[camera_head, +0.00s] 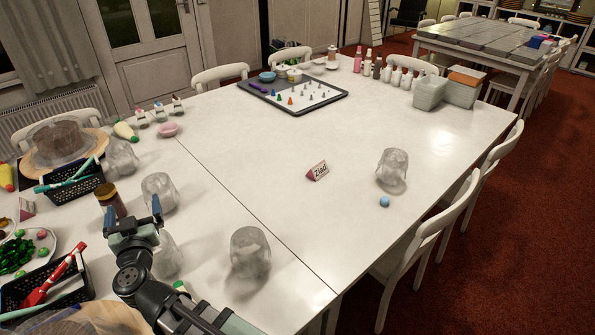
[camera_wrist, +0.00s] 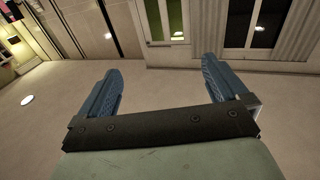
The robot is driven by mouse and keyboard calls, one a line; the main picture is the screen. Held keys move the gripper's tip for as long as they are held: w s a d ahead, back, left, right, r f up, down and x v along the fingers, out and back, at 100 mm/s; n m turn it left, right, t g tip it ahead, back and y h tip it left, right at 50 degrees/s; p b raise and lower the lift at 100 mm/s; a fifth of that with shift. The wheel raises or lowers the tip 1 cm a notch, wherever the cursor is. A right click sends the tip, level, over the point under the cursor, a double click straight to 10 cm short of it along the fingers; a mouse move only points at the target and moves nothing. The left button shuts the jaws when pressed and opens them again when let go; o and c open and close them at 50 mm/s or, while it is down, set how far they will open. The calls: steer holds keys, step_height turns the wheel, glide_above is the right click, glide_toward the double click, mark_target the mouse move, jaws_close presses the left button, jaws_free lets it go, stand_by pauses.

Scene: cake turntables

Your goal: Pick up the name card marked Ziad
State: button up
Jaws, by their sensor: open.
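The name card marked Ziad (camera_head: 318,171) stands like a small tent on the white table (camera_head: 255,160), right of the table's seam. It has a red-pink end and a white face with dark lettering. My gripper (camera_head: 133,215) is at the lower left of the head view, over the left part of the table, far from the card. Its two blue fingers are apart with nothing between them. In the wrist view my gripper (camera_wrist: 172,85) is open and empty, facing a wall and windows; the card is not in that view. Another tent-shaped card (camera_head: 26,208) stands at the far left.
Clear upturned glasses stand near the card (camera_head: 392,170), at the seam (camera_head: 250,250) and beside my gripper (camera_head: 160,192). A blue ball (camera_head: 384,202) lies right of the card. Black baskets (camera_head: 72,187) are at left. The table around the card is mostly free.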

steer(key=w+a+r+n+g+y, duration=0.1)
steer(key=w+r+n+g+y, duration=0.15)
steer(key=w, duration=0.65)
steer(key=w+a+r+n+g+y, duration=0.1)
steer(key=w+r+n+y, duration=0.15)
steer(key=w, duration=0.55)
steer(key=w+d+f+n+g+h, duration=0.1)
steer(key=w+d+n+g, duration=0.1)
steer(key=w+d, duration=0.4)
steer(key=w+d+f+n+g, duration=0.1)
steer(key=w+d+f+g, duration=0.15)
steer(key=w, duration=0.55)
steer(key=m+g+h, duration=0.3)
steer(key=g+h, duration=0.3)
steer(key=h, duration=0.3)
glide_above(317, 166)
steer(key=s+d, duration=0.1)
steer(key=d, duration=0.2)
step_height(317, 166, down, 3)
steer(key=shift+s+d+f+x, duration=0.3)
steer(key=shift+d+x, duration=0.2)
steer(key=shift+x, duration=3)
steer(key=shift+s+d+f+x, duration=0.2)
steer(key=shift+s+d+x, duration=0.25)
steer(key=shift+x, duration=3.05)
steer(key=shift+s+d+f+x, duration=0.2)
steer(key=shift+s+d+x, duration=0.25)
steer(key=shift+x, duration=3.05)
steer(key=shift+w+d, duration=0.1)
steer(key=c, duration=0.7)
